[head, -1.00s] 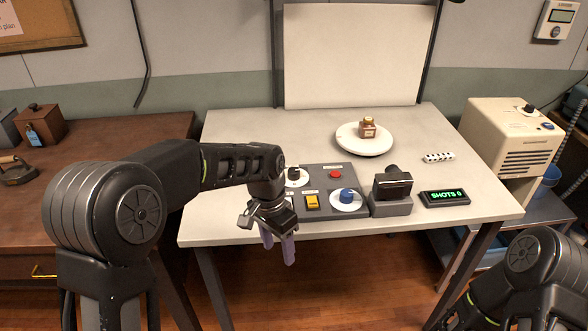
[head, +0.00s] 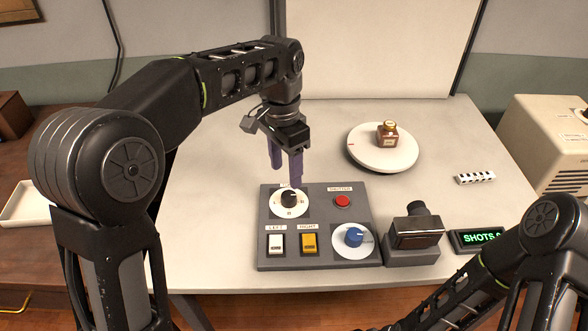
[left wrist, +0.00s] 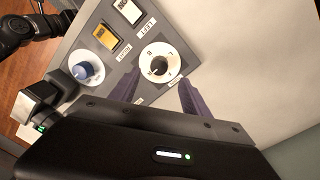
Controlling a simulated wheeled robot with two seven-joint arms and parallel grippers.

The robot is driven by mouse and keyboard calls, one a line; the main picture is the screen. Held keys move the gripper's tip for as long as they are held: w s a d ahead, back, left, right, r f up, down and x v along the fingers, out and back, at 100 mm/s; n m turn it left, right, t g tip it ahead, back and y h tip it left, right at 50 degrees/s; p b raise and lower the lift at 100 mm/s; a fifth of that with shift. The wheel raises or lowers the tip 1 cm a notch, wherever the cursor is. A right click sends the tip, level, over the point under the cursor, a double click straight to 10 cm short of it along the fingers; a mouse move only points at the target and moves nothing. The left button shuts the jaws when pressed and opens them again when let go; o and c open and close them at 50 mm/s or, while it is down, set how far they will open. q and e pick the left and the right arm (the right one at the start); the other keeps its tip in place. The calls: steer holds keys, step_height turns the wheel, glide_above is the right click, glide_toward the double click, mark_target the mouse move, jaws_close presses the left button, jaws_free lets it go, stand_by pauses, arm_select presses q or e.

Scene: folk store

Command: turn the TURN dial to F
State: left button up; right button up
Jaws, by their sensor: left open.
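The TURN dial is a black knob (head: 289,197) on a white lettered disc at the upper left of a grey control panel (head: 320,216). In the left wrist view the dial (left wrist: 159,64) shows with letters around it; which letter its pointer faces is too small to tell. My left gripper (head: 286,172) is open, its purple fingers pointing down just above and behind the dial. In the left wrist view its fingers (left wrist: 158,84) lie to either side of the dial, apart from it. My right arm shows at the lower right, its gripper out of view.
The panel also has a red shutter button (head: 342,202), a white switch (head: 275,244), a yellow switch (head: 309,243) and a blue knob (head: 354,237). A camera (head: 416,230) stands right of the panel.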

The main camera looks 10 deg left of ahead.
mark_target(288, 195)
arm_select(q)
steer(key=shift+w, duration=0.1)
steer(key=shift+s+r, duration=0.1)
steer(key=shift+s, duration=0.1)
steer(key=f, duration=0.7)
steer(key=shift+s+d+f, duration=0.1)
steer(key=shift+d+f, duration=0.1)
steer(key=shift+f, duration=0.2)
steer(key=shift+c, duration=0.5)
jaws_close()
